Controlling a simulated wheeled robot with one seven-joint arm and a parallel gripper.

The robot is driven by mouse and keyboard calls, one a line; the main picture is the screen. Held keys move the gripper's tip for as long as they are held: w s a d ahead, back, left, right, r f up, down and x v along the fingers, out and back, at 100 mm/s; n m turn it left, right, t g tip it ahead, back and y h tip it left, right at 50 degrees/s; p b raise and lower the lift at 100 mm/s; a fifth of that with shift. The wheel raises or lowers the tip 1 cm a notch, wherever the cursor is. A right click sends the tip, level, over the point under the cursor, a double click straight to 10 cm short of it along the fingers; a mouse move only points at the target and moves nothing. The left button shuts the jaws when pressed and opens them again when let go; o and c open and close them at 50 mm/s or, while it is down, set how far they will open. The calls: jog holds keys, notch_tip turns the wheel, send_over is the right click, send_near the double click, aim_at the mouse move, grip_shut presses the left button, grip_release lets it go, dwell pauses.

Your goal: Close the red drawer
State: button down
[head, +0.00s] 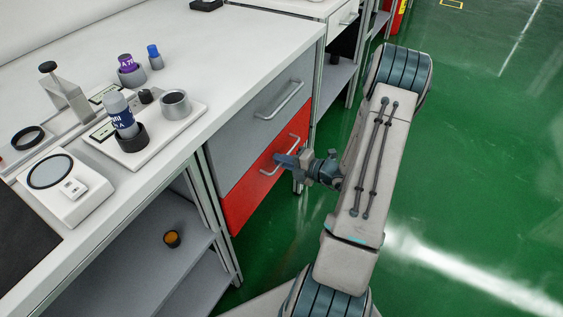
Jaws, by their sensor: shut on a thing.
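The red drawer (245,196) is under a grey drawer (246,136) in the bench. Its front looks nearly in line with the grey front; I cannot tell whether a small gap is left. The red drawer has a pale bar handle (293,138). My gripper (281,161) reaches in from the right and is shut on this handle, its fingers partly covering it. My arm comes from the lower right and hides part of the floor by the bench.
The white bench top (237,55) carries a purple-labelled bottle (127,65), a blue-capped vial (154,53), a dark-labelled bottle (119,113) and a metal cup (175,103). An amber item (172,239) lies on the lower shelf. The green floor (480,160) on the right is clear.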

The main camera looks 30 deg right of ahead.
jog(key=shift+w+r, duration=0.1)
jog(key=shift+w, duration=0.05)
jog(key=c, duration=1.6)
grip_release()
jog(key=shift+a, duration=0.15)
jog(key=shift+c, duration=0.2)
jog(key=p+v, duration=0.3)
jog(key=v, duration=1.1)
jog(key=shift+f, duration=0.25)
jog(key=shift+w, duration=0.1)
